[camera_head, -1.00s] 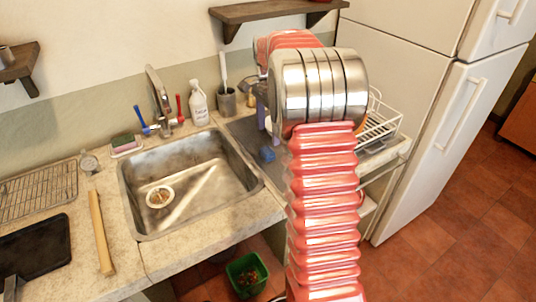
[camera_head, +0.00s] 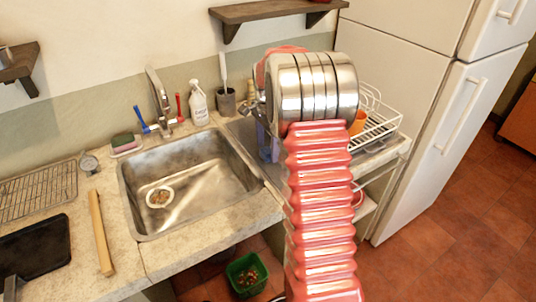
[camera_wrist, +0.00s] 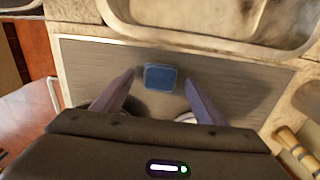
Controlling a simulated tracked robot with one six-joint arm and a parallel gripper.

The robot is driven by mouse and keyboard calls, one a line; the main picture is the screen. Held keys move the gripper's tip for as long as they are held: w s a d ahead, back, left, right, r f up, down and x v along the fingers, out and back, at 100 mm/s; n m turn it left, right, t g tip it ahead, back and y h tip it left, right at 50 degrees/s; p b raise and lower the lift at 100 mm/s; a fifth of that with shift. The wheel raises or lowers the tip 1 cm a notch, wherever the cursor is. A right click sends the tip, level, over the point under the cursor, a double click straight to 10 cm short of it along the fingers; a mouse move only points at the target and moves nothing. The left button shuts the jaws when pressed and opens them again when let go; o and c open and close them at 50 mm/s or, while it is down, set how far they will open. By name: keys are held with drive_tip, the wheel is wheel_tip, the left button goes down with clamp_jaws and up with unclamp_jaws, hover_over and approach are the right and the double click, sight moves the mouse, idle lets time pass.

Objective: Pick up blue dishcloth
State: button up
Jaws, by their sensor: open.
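The blue dishcloth (camera_wrist: 160,77) is a small folded square lying flat on the grey drainboard (camera_wrist: 235,85) beside the sink. In the wrist view it lies between the tips of my gripper (camera_wrist: 160,80), with a gap on each side. My gripper is open and empty, its two purple fingers pointing at the cloth. In the head view, a purple finger of my gripper (camera_head: 266,142) shows low over the drainboard, left of my arm. I cannot make out the cloth there; the gripper seems to cover it.
The steel sink (camera_head: 225,160) is left of the drainboard. A white soap bottle (camera_head: 198,104) and a grey cup with a brush (camera_head: 227,103) stand behind. A white dish rack (camera_head: 380,128) is on the right, near the fridge (camera_head: 455,120).

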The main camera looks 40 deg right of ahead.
sight(267, 150)
drive_tip(key=shift+f, duration=0.7)
drive_tip(key=shift+c, duration=0.6)
drive_tip(key=c, duration=1)
wheel_tip(267, 150, up, 10)
drive_tip(key=shift+r, duration=0.1)
